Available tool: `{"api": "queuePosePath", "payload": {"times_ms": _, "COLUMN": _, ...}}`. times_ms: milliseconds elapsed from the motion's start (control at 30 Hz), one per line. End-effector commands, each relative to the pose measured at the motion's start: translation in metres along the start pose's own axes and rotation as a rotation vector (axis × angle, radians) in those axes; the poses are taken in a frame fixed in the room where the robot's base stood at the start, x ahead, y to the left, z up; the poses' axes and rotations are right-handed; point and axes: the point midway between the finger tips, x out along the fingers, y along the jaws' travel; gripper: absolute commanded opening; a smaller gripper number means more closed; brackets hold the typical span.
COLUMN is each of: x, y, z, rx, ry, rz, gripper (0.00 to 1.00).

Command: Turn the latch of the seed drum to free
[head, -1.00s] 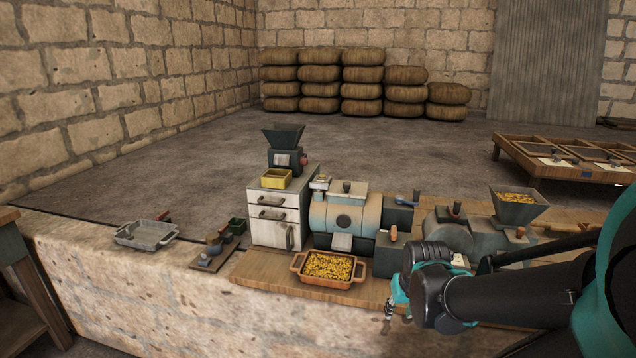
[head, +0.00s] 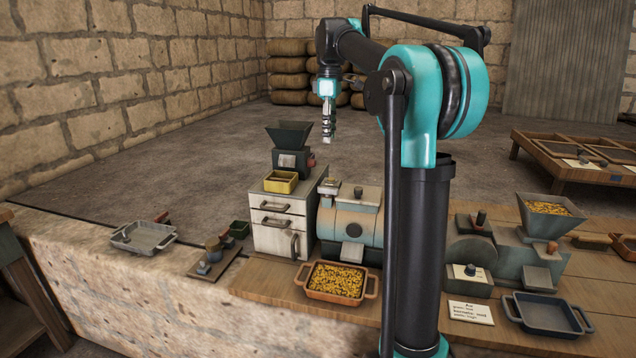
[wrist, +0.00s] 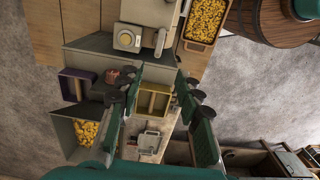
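The seed drum (head: 350,228) is a pale blue cylinder lying on its side on the wooden bench, right of the white cabinet. A dark knob (head: 358,192) stands on its top. My arm column hides its right end, where a blue handle showed earlier; I cannot tell which part is the latch or how it is turned. My gripper (head: 328,122) points down, high above the small dark hopper mill and apart from the drum. In the wrist view my gripper (wrist: 160,90) has its fingers spread, with nothing held between them.
The white cabinet (head: 282,222) carries a yellow box (head: 280,182). An orange tray of yellow grain (head: 336,284) stands before the drum. At right are a grain hopper (head: 550,212) and an empty dark tray (head: 547,315).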

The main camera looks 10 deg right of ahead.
Motion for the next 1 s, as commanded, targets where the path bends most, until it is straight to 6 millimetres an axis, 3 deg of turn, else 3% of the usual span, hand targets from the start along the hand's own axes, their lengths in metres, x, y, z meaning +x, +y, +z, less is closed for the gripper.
{"api": "queuePosePath", "payload": {"times_ms": 133, "x": 0.007, "y": 0.001, "z": -0.001, "rx": -0.010, "ry": -0.002, "rz": -0.003, "gripper": 0.35}}
{"api": "queuePosePath", "payload": {"times_ms": 267, "x": 0.026, "y": 0.000, "z": 0.000, "rx": -0.008, "ry": -0.001, "rz": -0.002, "gripper": 0.35}}
{"api": "queuePosePath", "payload": {"times_ms": 800, "x": 0.133, "y": 0.000, "z": 0.000, "rx": -0.006, "ry": -0.001, "rz": -0.002, "gripper": 0.35}}
{"api": "queuePosePath", "payload": {"times_ms": 1000, "x": 0.160, "y": 0.000, "z": 0.000, "rx": -0.006, "ry": -0.001, "rz": -0.002, "gripper": 0.35}}
